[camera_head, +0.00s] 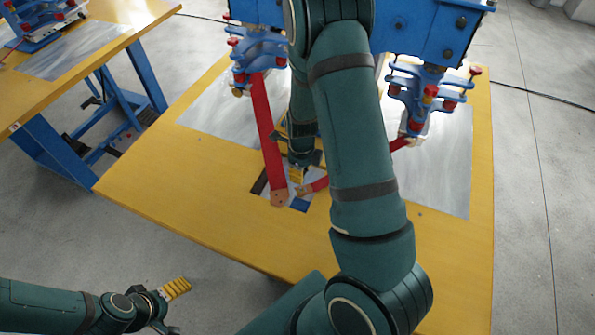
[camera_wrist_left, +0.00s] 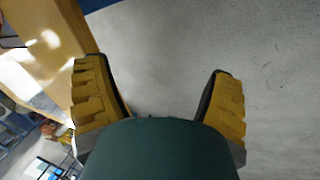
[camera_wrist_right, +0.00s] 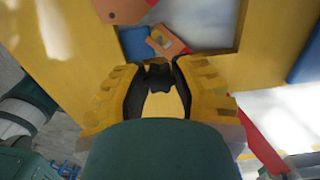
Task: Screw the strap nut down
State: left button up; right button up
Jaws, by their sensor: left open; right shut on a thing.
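My right gripper (camera_head: 300,172) points down at the table's middle and is partly hidden by my arm in the head view. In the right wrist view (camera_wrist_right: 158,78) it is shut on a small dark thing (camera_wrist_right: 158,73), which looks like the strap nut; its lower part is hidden. Two red straps, one on the left (camera_head: 266,135) and one on the right (camera_head: 318,184), reach down with copper ends close together near a blue block (camera_head: 299,204). A copper end with a hole (camera_wrist_right: 166,40) lies just beyond my right fingertips. My left gripper (camera_head: 180,296) is open, empty and off the table; it also shows in the left wrist view (camera_wrist_left: 162,85).
The yellow table (camera_head: 150,185) carries grey metal plates (camera_head: 450,165). Blue machine heads with blue-and-red clamps (camera_head: 425,90) stand over its back edge. Another yellow table (camera_head: 100,58) is at the back left. The floor around my left gripper is clear.

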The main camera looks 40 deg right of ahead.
aim_at(301, 188)
jog(key=shift+s+f+b, duration=0.1)
jog(key=shift+f+b, duration=0.35)
jog(key=shift+f, duration=0.1)
notch_tip(301, 188, down, 4)
jog(key=b, duration=0.3)
jog(key=shift+r, duration=0.1)
pick_arm(q)
jog(key=f, duration=0.1)
jog(key=s+f, duration=0.1)
jog(key=f, duration=0.2)
jog(key=shift+s+d+f, duration=0.15)
jog(key=shift+s+f, duration=0.05)
jog(key=shift+s, duration=0.05)
jog(key=shift+r, duration=0.35)
jog(key=shift+f, duration=0.1)
pick_arm(e)
jog(key=shift+f+b, duration=0.35)
jog(key=shift+f, duration=0.3)
pick_arm(q)
jog(key=shift+f, duration=0.35)
jog(key=shift+r, duration=0.2)
jog(key=shift+f, duration=0.15)
pick_arm(e)
jog(key=shift+f, duration=0.2)
